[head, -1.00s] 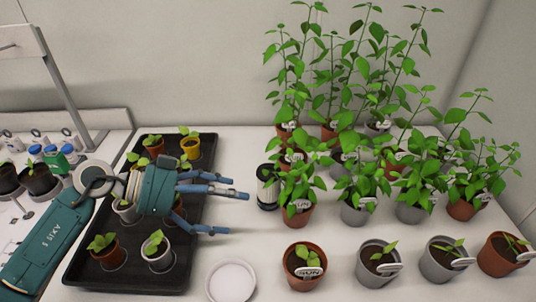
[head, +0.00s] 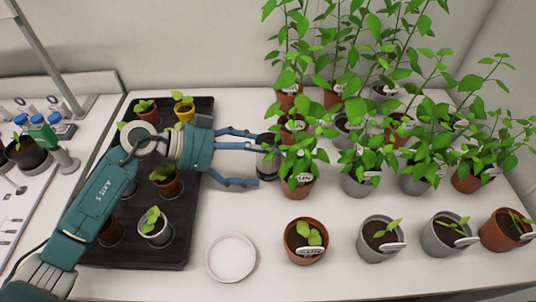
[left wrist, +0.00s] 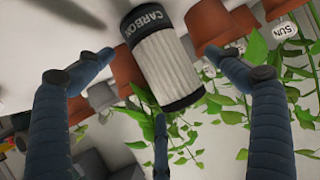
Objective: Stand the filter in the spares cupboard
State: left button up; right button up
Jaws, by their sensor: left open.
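The filter (head: 267,163) is a small upright cylinder with black ends and a white pleated body. It stands on the white bench just left of the leafy potted plants, partly hidden by leaves. In the left wrist view the filter (left wrist: 163,65) shows the word CARBON on its black end and lies between the spread fingers. My left gripper (head: 254,158) is open, reaching in from the left with its fingertips beside the filter. I cannot tell whether any finger touches it. The spares cupboard is not in view. My right gripper is not in view.
Tall plants in pots crowd close to the filter's right (head: 299,186). A black tray (head: 180,225) with seedling pots lies under my left arm. A white dish (head: 231,257) and a row of small pots (head: 305,240) stand in front. The bench between tray and filter is clear.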

aim_at(270, 158)
pick_arm(q)
jog(key=shift+x, duration=1.6)
jog(key=c, duration=1.4)
jog(key=shift+r, duration=0.1)
jog(key=shift+c, duration=0.7)
jog(key=shift+r, duration=0.1)
